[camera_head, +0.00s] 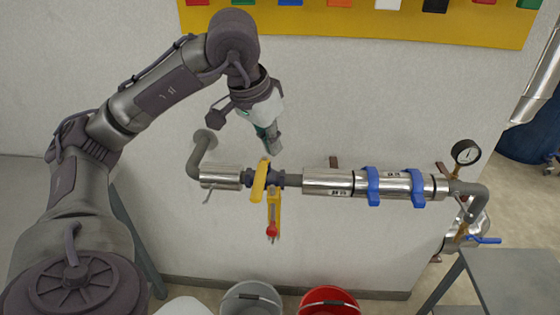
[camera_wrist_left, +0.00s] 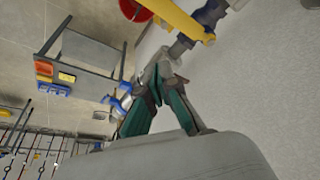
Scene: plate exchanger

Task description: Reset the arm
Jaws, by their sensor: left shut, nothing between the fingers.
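My left gripper (camera_head: 271,143) is shut and empty in the head view, just above the pipe by the yellow valve handle. In the left wrist view its closed fingers (camera_wrist_left: 162,65) show at the middle, with the yellow handle (camera_wrist_left: 180,18) beyond them. The yellow valve handle (camera_head: 259,180) sits on the horizontal pipe, apart from the fingers as far as I can tell. My left arm (camera_head: 165,85) comes in from the left, bent high at the elbow. My right gripper is not in view.
The metal pipe (camera_head: 328,181) carries blue clamps (camera_head: 373,186) and a gauge (camera_head: 466,153). A yellow tag with a red part (camera_head: 272,231) hangs below. A grey bucket (camera_head: 250,300) and a red bucket (camera_head: 329,301) stand below. A grey table (camera_head: 515,280) stands at the right.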

